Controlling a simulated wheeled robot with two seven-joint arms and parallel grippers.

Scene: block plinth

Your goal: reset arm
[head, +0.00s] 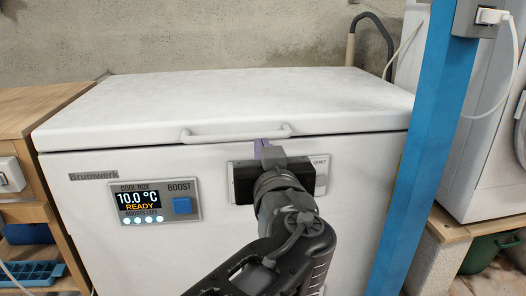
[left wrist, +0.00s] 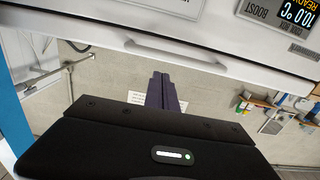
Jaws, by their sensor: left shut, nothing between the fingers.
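My left gripper (head: 260,146) is in front of the white cool box (head: 130,115), just under its lid handle (head: 237,134). Its purple fingers are shut with nothing between them. They also show in the left wrist view (left wrist: 163,92), close together and with a gap to the handle (left wrist: 175,55) in that picture. The lid (head: 240,95) is down. My right gripper is in neither view.
The cool box's display (head: 139,201) reads 10.0 °C and READY, beside a blue BOOST button (head: 182,205). A blue post (head: 415,150) stands right of the box. A wooden shelf unit (head: 40,130) stands at the left, a white appliance (head: 480,130) at the right.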

